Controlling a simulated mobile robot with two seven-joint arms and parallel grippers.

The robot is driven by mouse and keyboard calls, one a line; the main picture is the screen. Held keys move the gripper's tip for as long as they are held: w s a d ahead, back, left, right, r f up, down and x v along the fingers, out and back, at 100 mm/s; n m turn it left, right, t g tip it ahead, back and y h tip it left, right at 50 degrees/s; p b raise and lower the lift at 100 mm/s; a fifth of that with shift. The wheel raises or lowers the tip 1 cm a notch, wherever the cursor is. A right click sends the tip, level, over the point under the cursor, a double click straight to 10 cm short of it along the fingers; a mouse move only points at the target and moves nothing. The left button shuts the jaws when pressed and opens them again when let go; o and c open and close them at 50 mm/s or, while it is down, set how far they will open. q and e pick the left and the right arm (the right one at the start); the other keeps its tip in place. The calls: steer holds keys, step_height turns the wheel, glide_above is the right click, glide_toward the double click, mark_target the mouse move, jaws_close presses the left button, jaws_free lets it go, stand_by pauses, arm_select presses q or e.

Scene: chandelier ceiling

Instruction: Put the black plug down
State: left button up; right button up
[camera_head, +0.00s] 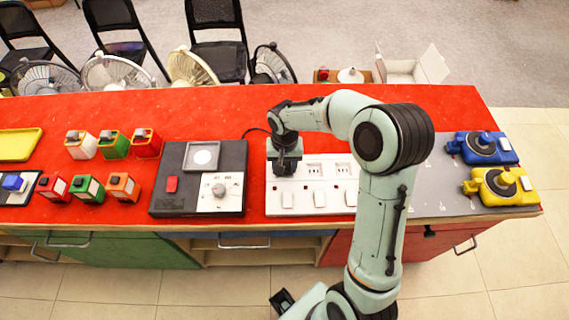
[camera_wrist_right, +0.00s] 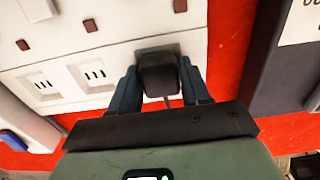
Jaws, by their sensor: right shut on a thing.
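My right gripper (camera_head: 285,165) points down over the left end of the white socket panel (camera_head: 325,204) on the red counter. In the right wrist view, its two dark fingers (camera_wrist_right: 158,78) are shut on the black plug (camera_wrist_right: 158,70), one on each side. The plug is at the panel's end socket, beside two open sockets. Whether its pins are in the socket is hidden. In the head view the gripper mostly hides the plug; a thin dark cord shows to its left. My left gripper is not in view.
A dark device with a white dial plate (camera_head: 220,192) stands close left of the panel. Coloured boxes (camera_head: 113,145) and a yellow tray (camera_head: 18,143) lie further left. Blue (camera_head: 482,148) and yellow (camera_head: 500,187) devices stand at the right. Bare red counter lies behind the panel.

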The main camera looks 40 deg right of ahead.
mark_target(284, 164)
steer(key=shift+f, duration=0.15)
steer(key=o, duration=1.1)
steer(key=shift+c, duration=0.2)
step_height(284, 164, up, 12)
steer(key=shift+r+p, duration=0.2)
steer(key=shift+p, duration=0.25)
